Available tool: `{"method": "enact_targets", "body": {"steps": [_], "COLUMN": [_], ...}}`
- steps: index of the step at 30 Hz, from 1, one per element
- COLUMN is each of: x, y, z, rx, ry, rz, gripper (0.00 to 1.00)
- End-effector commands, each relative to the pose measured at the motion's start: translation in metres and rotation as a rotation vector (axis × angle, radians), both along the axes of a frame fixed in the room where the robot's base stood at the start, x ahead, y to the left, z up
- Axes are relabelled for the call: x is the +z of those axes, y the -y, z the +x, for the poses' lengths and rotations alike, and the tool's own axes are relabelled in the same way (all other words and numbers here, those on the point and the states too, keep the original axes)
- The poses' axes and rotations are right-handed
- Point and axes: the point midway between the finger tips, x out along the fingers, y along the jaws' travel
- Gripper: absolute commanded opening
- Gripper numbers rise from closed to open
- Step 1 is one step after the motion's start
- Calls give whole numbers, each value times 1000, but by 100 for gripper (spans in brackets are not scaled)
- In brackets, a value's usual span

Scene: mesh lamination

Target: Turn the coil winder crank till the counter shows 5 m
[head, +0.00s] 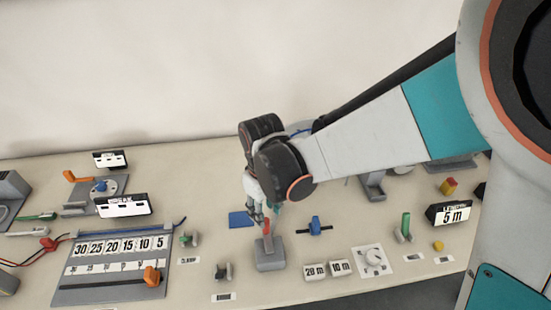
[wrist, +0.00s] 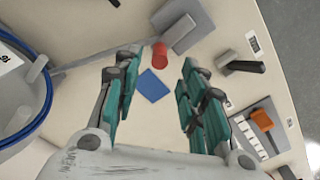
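My gripper (head: 258,218) is open and empty, pointing down over the table. Its teal fingers stand apart in the wrist view (wrist: 158,100), with nothing between them but the view of the table. A black-framed plate reading "5 m" (head: 451,215) stands at the right in the head view; I cannot tell if it is the winder's counter. A grey, blue-rimmed reel (wrist: 30,92) at the left of the wrist view may be the coil winder. My arm seems to hide it in the head view. I cannot make out its crank for certain.
A grey block (head: 270,262) with a red handle (head: 267,230) stands just in front of my gripper. A blue square (head: 240,219) lies beside it. A number board (head: 110,290) with an orange slider (head: 152,276) is at left. A dial plate (head: 372,261) is at front right.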

Motion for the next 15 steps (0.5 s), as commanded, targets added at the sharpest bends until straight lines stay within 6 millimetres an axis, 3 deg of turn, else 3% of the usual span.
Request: {"method": "enact_targets", "body": {"steps": [1,6,15], "x": [-14,-41,-68], "y": [0,0,0], "z": [0,1,1], "rx": [0,-1,-1], "ry": [0,0,0], "rz": [0,0,0], "gripper": [38,38,38]}}
